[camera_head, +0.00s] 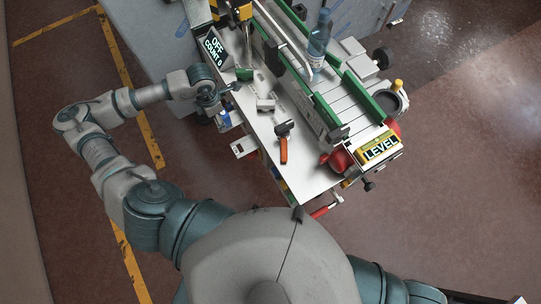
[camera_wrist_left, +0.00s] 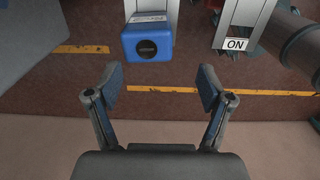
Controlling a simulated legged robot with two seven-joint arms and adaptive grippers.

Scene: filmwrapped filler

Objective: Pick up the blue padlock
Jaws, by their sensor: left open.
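In the left wrist view a blue block (camera_wrist_left: 147,40) with a dark round spot and a pale label hangs at the top, left of centre. It may be the blue padlock; I see no clear shackle. A small blue patch (camera_head: 224,120) shows at the left edge of the machine in the head view, perhaps the same thing. My left gripper (camera_wrist_left: 160,82) is open and empty, its fingers pointing toward the block but apart from it. In the head view the left gripper (camera_head: 234,89) is beside the machine's left edge. My right gripper is not in view.
An ON label (camera_wrist_left: 236,43) on a grey post is right of the block. Yellow lines mark the floor.

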